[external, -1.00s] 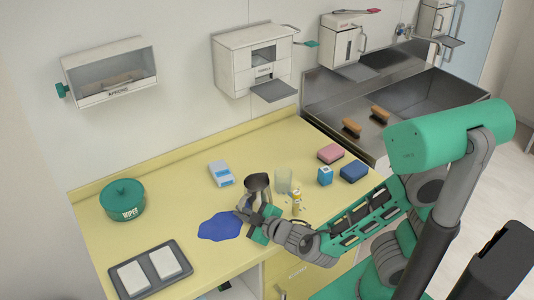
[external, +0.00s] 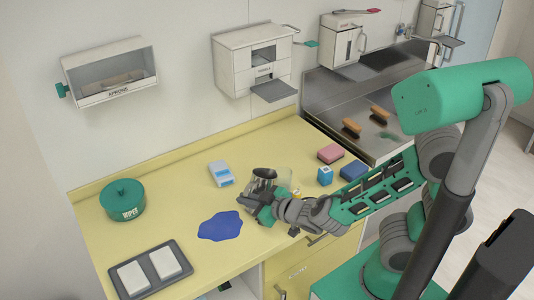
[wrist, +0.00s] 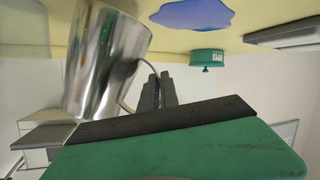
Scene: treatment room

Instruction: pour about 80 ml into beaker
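A shiny metal jug (wrist: 105,65) fills the left of the wrist view, tilted, its thin handle running to my fingers. In the external view the jug (external: 262,175) is dark and small, held above the yellow counter. My gripper (wrist: 158,92) is shut on the jug's handle; it also shows in the external view (external: 264,197). The clear glass beaker (external: 284,178) stands just right of the jug, partly hidden by it and by my gripper. The liquid level in the beaker and any stream from the jug cannot be made out.
A blue spill or mat (external: 220,226) lies left of my gripper. A blue-white box (external: 221,173) is behind it. A small blue box (external: 324,176), pink sponge (external: 330,153) and blue sponge (external: 353,169) stand right. A green tub (external: 123,199) and grey tray (external: 185,260) are left.

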